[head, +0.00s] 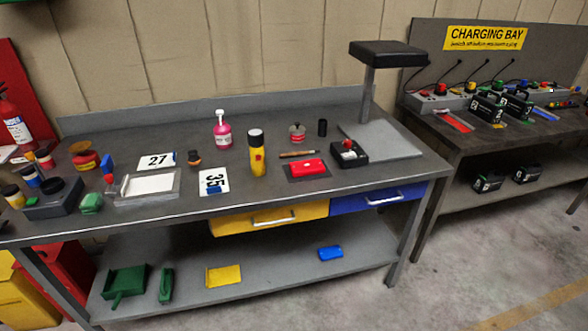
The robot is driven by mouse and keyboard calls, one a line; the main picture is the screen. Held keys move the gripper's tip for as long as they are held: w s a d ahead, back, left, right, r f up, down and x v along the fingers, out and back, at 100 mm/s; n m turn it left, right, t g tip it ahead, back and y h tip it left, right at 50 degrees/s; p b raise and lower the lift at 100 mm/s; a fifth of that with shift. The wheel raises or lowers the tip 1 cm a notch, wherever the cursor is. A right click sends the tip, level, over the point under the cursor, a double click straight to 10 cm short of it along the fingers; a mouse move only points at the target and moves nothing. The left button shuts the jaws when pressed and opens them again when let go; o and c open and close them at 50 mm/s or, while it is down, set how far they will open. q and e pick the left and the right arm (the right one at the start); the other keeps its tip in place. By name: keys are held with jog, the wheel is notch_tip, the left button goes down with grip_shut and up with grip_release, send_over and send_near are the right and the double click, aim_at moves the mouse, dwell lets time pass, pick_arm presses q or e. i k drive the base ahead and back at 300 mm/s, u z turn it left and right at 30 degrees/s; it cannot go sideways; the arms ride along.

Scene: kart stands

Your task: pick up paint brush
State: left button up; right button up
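A thin brown stick-like item with a darker end, which looks like the paint brush (299,154), lies flat on the grey workbench (340,183). It is just behind a red item (308,168) on a dark mat and to the right of an upright yellow and black canister (257,155). It is small in the picture, so its bristles cannot be made out clearly. Neither of my grippers shows in the head view.
A pink pump bottle (222,131), a small red-topped pot (297,132) and a black box with a red button (348,153) stand around it. A post with a black pad (388,54) rises at the right. A charging bench (465,142) stands further right.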

aim_at(296, 153)
jog(key=u, duration=0.65)
jog(key=i, duration=1.3)
jog(key=u, duration=0.05)
